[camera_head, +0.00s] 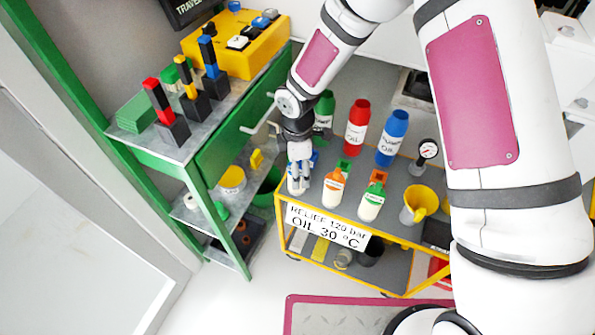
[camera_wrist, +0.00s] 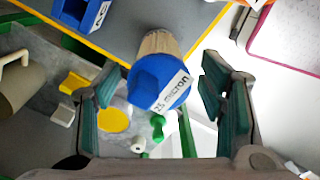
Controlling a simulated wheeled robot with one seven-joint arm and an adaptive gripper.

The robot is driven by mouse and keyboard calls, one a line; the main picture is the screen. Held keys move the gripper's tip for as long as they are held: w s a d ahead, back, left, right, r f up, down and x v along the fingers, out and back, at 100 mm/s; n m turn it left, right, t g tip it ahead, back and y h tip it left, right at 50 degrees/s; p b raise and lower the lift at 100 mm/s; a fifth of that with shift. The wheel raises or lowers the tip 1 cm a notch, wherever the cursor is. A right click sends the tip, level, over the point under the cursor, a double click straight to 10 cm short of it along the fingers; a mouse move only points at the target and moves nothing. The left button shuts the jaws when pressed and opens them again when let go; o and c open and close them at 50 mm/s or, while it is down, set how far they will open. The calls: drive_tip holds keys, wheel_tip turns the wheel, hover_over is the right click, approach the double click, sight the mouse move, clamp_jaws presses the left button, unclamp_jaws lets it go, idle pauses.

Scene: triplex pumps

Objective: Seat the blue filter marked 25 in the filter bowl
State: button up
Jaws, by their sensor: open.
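The blue filter (camera_wrist: 150,92) has a blue cap, a pale pleated body and a label reading "25 micron". In the wrist view it shows between and beyond the fingers of my gripper (camera_wrist: 160,100), which are apart with no visible contact. In the head view my gripper (camera_head: 300,172) points down at the left end of the yellow-edged trolley (camera_head: 345,222) and hides part of the blue filter (camera_head: 293,186). I cannot make out the filter bowl in either view.
An orange-capped filter (camera_head: 333,187) and a green-capped filter (camera_head: 371,203) stand to the right on the trolley. Behind them are a red bottle (camera_head: 357,125) and a blue bottle (camera_head: 392,137). A green-framed bench (camera_head: 160,146) is at left.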

wheel_tip(320, 180, up, 12)
drive_tip(key=p, duration=0.1)
drive_tip(key=shift+f, duration=0.1)
